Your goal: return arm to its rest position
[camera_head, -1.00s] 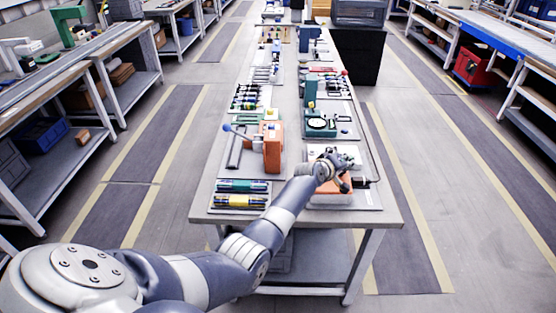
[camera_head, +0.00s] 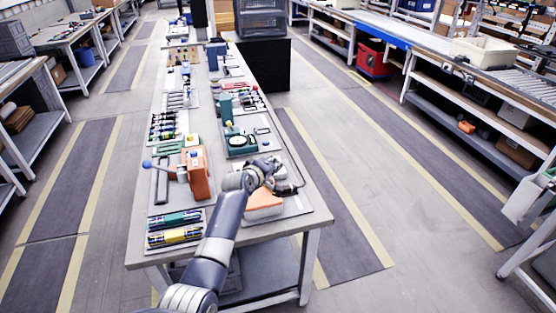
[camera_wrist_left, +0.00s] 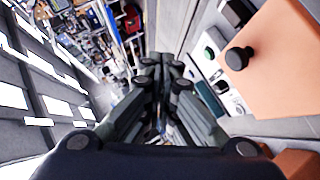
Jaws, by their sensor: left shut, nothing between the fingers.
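My left arm (camera_head: 222,235) reaches up from the bottom edge of the head view, over the near end of the long table (camera_head: 140,252). My left gripper (camera_head: 277,168) is above the right side of the table, close to an orange block-like item (camera_head: 264,207) on a grey mat. In the left wrist view the fingers (camera_wrist_left: 166,75) are together with nothing between them. An orange body with a black knob (camera_wrist_left: 238,58) shows to the right of the fingers there, apart from them. My right gripper is not in view.
An orange device with a blue-knobbed lever (camera_head: 198,175) stands left of the arm. Several screwdrivers (camera_head: 175,228) lie at the near left corner. A green-based unit with a round dial (camera_head: 238,142) stands beyond the gripper. The aisle floor (camera_head: 400,200) on the right is clear.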

